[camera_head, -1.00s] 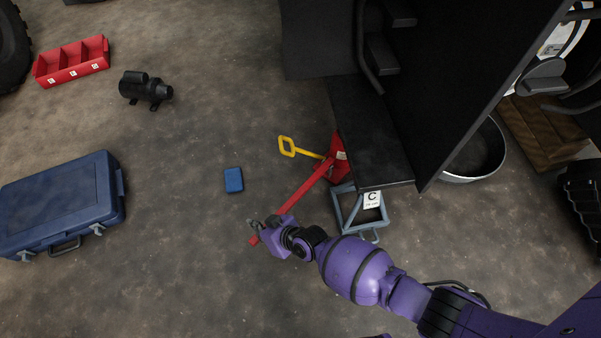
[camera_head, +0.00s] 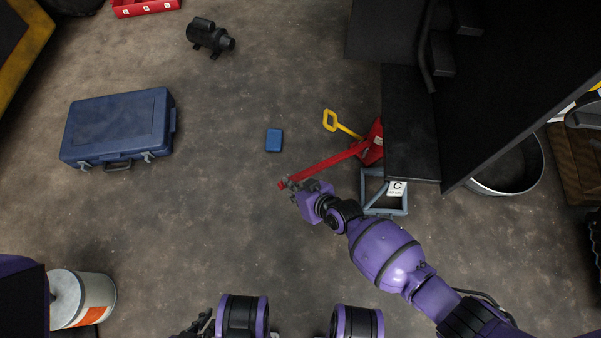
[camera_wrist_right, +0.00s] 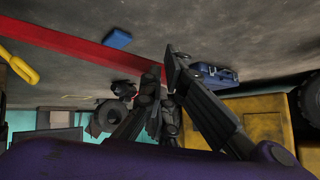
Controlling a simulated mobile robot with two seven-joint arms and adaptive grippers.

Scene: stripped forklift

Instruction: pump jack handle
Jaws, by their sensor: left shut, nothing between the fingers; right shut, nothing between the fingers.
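The jack (camera_head: 372,148) is red and sits at the edge of the dark forklift body in the head view. Its long red handle (camera_head: 330,163) slants down-left from it. A yellow loop handle (camera_head: 332,121) sticks out beside it. My right gripper (camera_head: 288,184) is at the handle's free end, shut with nothing between its fingers; it hides part of that end. In the right wrist view the red bar (camera_wrist_right: 85,50) runs behind the closed fingertips (camera_wrist_right: 168,66); contact is unclear. My left gripper (camera_head: 196,326) is shut and empty at the bottom edge, partly cut off.
A blue-grey stand (camera_head: 385,208) labelled C stands beside the jack under the forklift (camera_head: 410,125). A small blue box (camera_head: 274,140), a blue toolbox (camera_head: 120,125), a black motor (camera_head: 209,36) and a white bucket (camera_head: 95,298) stand on the floor.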

